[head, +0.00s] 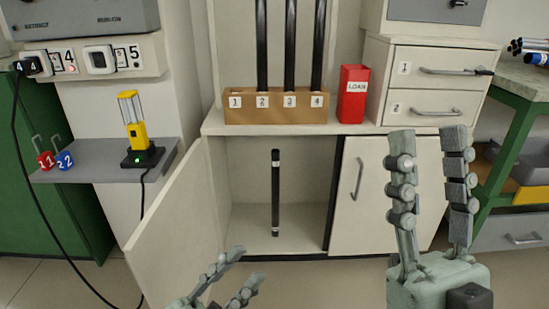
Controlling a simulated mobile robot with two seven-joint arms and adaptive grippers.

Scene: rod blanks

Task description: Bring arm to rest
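My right gripper (429,136) is raised at the right, fingers pointing up and apart, with nothing between them. It is in front of the cabinet's closed right door. My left gripper (251,264) is low at the bottom edge, in front of the cabinet opening. Its fingers are apart and nothing shows between them; its base is cut off by the frame. A black rod (275,190) with light bands stands upright inside the open cabinet, apart from both grippers. Three more black rods stand in the numbered wooden rack (275,116) above labels 2, 3 and 4; none stands above label 1.
The cabinet's left door (170,225) is swung open toward me. A red LOAN box (352,94) stands beside the rack. A yellow lamp (136,130) and red and blue tags (55,161) are on the grey shelf. A green-framed bench (508,145) stands at the right.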

